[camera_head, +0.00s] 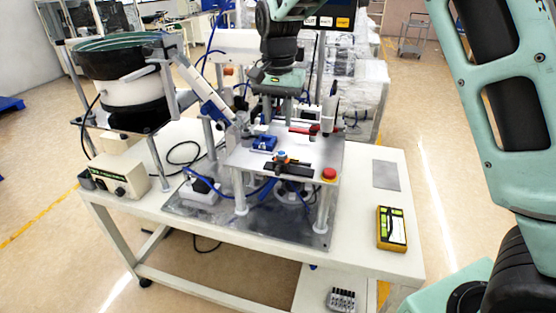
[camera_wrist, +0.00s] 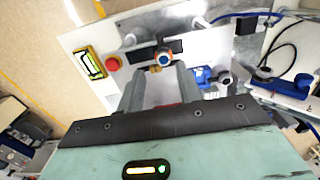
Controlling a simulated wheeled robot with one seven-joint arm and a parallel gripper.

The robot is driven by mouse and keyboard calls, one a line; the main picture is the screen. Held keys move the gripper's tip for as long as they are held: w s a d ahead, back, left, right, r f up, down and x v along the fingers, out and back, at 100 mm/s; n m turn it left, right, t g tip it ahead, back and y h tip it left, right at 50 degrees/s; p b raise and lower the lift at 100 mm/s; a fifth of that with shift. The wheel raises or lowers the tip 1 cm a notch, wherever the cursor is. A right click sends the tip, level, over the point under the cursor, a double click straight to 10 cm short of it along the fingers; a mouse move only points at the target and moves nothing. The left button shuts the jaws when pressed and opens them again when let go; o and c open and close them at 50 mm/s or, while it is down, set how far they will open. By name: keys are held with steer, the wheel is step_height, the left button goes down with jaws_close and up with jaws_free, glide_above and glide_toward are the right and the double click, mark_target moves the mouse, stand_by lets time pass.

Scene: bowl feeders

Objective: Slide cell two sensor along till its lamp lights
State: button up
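A small sensor with a blue and orange body (camera_head: 281,157) sits on a black rail (camera_head: 296,170) near the front of the raised plate. In the wrist view the sensor (camera_wrist: 164,57) shows a round, light top beyond my fingertips, and the rail (camera_wrist: 141,51) runs to both sides of it. I cannot make out whether a lamp on it is lit. My gripper (camera_head: 282,112) hangs above the back part of the plate, behind and above the sensor. In the wrist view its two grey fingers (camera_wrist: 158,78) stand apart with nothing seen between them.
A red button (camera_head: 329,174) is right of the rail; a blue fixture (camera_head: 264,143) lies behind it. A bowl feeder (camera_head: 122,80) with a chute stands left. A control box (camera_head: 122,176) and yellow meter (camera_head: 392,228) are on the table (camera_head: 360,257). Blue hoses run beside the plate.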

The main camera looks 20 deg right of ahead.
mark_target(278, 168)
step_height(278, 168, down, 15)
steer(key=p, duration=0.3)
steer(key=shift+r+p, duration=0.1)
steer(key=shift+p, duration=0.25)
